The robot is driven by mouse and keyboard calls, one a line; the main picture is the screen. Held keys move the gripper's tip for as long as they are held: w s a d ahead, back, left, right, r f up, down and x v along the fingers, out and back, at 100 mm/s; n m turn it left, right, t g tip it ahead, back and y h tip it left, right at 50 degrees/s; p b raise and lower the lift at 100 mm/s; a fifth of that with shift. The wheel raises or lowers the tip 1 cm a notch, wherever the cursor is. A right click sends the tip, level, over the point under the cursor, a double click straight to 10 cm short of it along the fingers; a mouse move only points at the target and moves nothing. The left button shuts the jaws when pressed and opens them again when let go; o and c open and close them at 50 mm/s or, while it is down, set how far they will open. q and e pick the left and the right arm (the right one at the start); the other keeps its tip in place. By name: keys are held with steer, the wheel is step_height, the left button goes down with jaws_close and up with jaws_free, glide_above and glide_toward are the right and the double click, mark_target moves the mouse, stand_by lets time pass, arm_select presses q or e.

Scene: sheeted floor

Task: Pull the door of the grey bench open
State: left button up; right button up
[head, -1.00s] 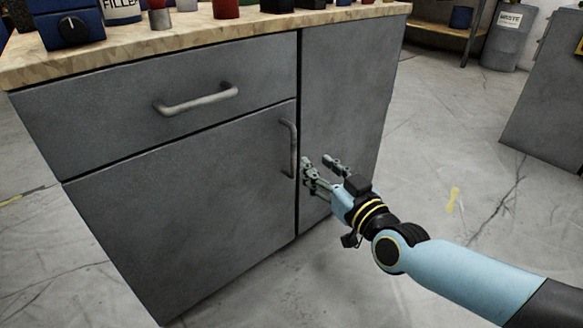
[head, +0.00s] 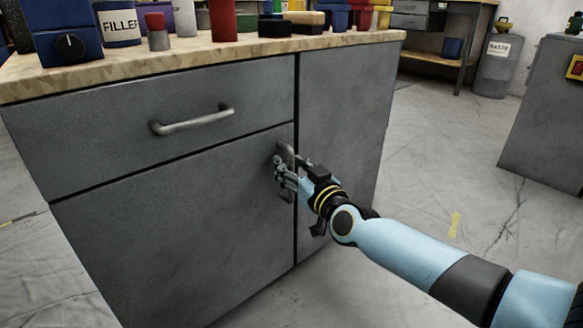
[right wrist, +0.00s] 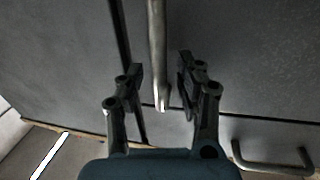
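The grey bench's door (head: 170,235) is closed, flush under the drawer. Its upright bar handle (head: 285,150) is near the door's right edge and partly hidden by my right gripper (head: 288,168). In the right wrist view the handle (right wrist: 157,50) runs between the two fingers of the right gripper (right wrist: 160,80). The fingers are open, one on each side of the bar, with gaps showing on both sides. My left gripper is not in view.
The drawer (head: 180,115) above the door is closed and has its own handle (head: 192,121). Cans, a blue box (head: 68,35) and other items stand on the worktop (head: 150,62). Floor (head: 440,200) to the right is clear up to another grey cabinet (head: 545,120).

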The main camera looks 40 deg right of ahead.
jaws_close()
steer(key=shift+s, duration=0.1)
stand_by(0.4)
